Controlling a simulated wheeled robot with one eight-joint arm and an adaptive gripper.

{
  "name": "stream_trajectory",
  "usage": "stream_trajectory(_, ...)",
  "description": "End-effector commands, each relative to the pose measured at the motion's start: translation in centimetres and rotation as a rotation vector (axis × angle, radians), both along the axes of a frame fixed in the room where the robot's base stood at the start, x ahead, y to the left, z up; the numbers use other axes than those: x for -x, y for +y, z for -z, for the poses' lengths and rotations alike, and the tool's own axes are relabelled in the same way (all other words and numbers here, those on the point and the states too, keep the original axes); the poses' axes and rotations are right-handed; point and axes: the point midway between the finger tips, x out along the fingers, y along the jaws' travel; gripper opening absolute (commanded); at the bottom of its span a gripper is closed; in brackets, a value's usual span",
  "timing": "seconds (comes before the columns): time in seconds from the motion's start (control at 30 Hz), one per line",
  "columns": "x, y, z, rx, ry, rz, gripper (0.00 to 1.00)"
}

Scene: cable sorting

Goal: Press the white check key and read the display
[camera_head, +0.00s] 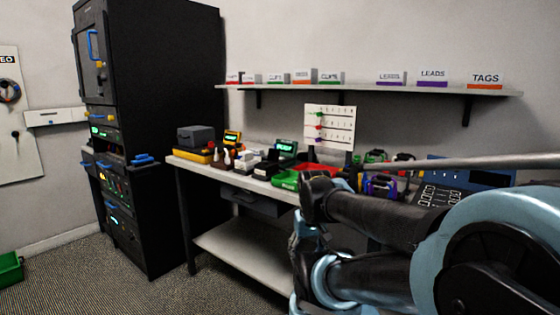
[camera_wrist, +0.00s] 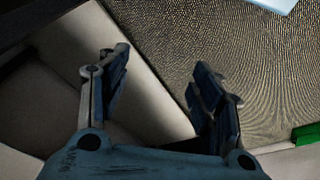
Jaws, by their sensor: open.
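On the workbench in the head view stands a dark device with a lit green display (camera_head: 286,147); its text is too small to read. I cannot make out a white check key on either. My gripper (camera_wrist: 162,68) is open and empty in the wrist view, with its two fingers well apart over a pale surface and the carpet. Neither display shows in the wrist view. My arm fills the lower right of the head view, and I cannot pick out the gripper there.
The bench also holds a green tray (camera_head: 287,180), a red tray (camera_head: 318,169), a grey case (camera_head: 196,136) and a blue panel (camera_head: 470,172). A labelled shelf (camera_head: 365,90) hangs above. A black rack (camera_head: 150,130) stands left. Carpet (camera_head: 190,291) lies clear in front.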

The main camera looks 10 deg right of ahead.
Motion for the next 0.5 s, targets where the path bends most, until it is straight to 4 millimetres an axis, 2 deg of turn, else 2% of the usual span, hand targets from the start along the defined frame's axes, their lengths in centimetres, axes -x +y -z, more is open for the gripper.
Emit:
stream_trajectory(0.13, 0.00, 0.00, 0.00, 0.000, 0.000, 0.000, 0.59)
stream_trajectory(0.17, 0.00, 0.00, 0.00, 0.000, 0.000, 0.000, 0.55)
stream_trajectory(0.4, 0.00, 0.00, 0.00, 0.000, 0.000, 0.000, 0.00)
stream_trajectory(0.5, 0.00, 0.00, 0.00, 0.000, 0.000, 0.000, 0.00)
